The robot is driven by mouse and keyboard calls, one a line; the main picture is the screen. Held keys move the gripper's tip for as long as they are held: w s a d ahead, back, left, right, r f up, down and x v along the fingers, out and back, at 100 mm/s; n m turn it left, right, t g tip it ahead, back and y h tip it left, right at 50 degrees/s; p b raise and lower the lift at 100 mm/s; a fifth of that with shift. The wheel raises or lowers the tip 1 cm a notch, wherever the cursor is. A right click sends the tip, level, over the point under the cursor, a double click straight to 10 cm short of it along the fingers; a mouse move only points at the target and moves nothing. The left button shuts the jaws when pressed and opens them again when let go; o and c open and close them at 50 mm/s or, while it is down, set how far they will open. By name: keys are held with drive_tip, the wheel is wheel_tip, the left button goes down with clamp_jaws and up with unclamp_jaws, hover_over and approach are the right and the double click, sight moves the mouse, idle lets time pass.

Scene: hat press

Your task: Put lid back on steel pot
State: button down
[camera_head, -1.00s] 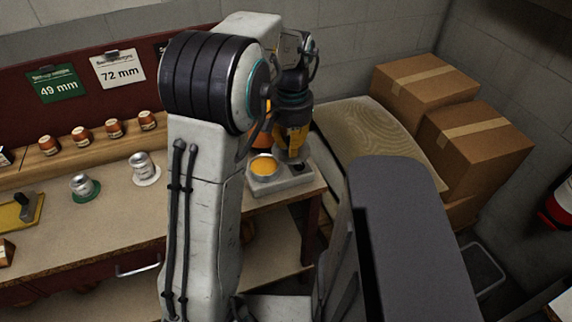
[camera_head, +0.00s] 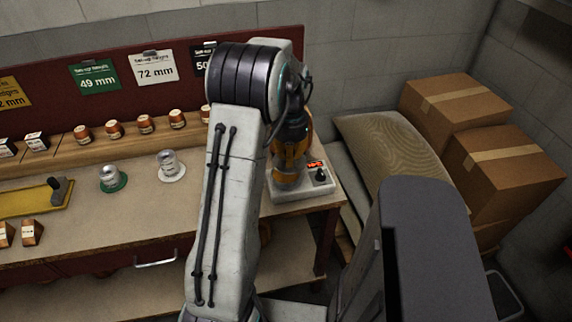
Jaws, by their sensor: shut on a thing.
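My gripper (camera_head: 290,162), orange and dark, points down over the steel pot (camera_head: 286,184) on the hot plate (camera_head: 294,194). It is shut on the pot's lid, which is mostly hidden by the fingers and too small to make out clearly. Only a little of the pot's grey metal side shows below the fingers, and its orange contents are out of sight. I cannot tell whether the lid touches the rim.
The hot plate's red display (camera_head: 316,164) and black knob (camera_head: 320,175) are just right of the gripper. Silver pieces on green (camera_head: 112,179) and white (camera_head: 171,166) bases stand to the left on the bench.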

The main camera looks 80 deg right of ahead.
sight(286, 175)
drive_tip(key=shift+w+d+f, duration=0.5)
drive_tip(key=shift+w+d, duration=0.1)
drive_tip(key=shift+f, duration=2)
drive_tip(key=shift+f, duration=0.45)
drive_tip(key=c, duration=1.2)
unclamp_jaws()
drive_tip(key=shift+a, duration=0.1)
